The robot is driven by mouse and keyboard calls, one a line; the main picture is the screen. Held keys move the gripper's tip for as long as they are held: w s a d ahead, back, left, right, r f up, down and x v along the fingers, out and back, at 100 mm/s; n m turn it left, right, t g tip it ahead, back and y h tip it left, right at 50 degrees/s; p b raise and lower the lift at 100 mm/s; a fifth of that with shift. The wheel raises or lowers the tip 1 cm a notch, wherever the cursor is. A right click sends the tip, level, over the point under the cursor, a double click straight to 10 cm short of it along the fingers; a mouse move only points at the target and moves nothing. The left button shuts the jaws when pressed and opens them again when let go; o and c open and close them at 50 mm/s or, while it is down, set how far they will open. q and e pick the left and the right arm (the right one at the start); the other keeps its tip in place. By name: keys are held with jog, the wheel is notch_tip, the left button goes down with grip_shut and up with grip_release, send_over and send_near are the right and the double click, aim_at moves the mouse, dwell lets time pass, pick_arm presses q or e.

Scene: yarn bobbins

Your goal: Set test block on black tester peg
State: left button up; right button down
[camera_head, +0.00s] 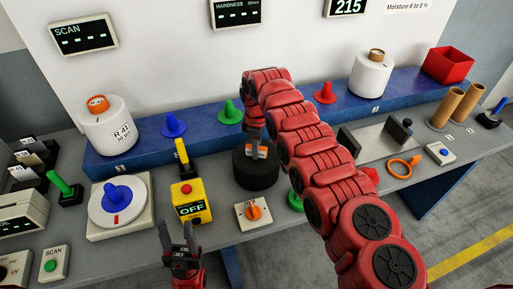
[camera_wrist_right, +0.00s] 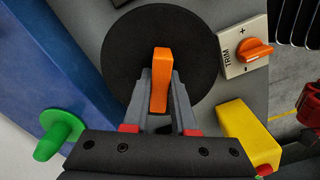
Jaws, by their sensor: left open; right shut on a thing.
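My right gripper (camera_head: 257,146) is shut on an upright orange block (camera_wrist_right: 160,80), which also shows in the head view (camera_head: 257,153). The block is right over a thick black round body (camera_head: 256,175) near the middle of the table. In the right wrist view the black body (camera_wrist_right: 125,65) shows as a disc around and behind the fingers. I cannot tell whether the block is joined to it, rests on it or hovers. No separate black peg is visible. My left gripper (camera_head: 178,236) is open and empty at the table's front edge, below the yellow OFF box.
The yellow box (camera_head: 193,203) and an orange-knobbed TRIM plate (camera_head: 253,213) flank the black body. Behind it, a blue shelf (camera_head: 205,145) holds green (camera_head: 230,113), blue (camera_head: 173,126) and red (camera_head: 325,93) pegs and white bobbins (camera_head: 106,126). My right arm covers the table's middle right.

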jog(key=shift+f+b, duration=0.25)
jog(key=shift+b, duration=0.05)
jog(key=c, duration=0.6)
grip_release()
jog(key=shift+c, duration=0.2)
notch_tip(320, 180, up, 4)
jog(key=shift+r+b, duration=0.25)
jog(key=shift+b, duration=0.6)
notch_tip(320, 180, up, 4)
jog(key=shift+a+f, duration=0.1)
notch_tip(320, 180, up, 9)
jog(key=p, duration=0.9)
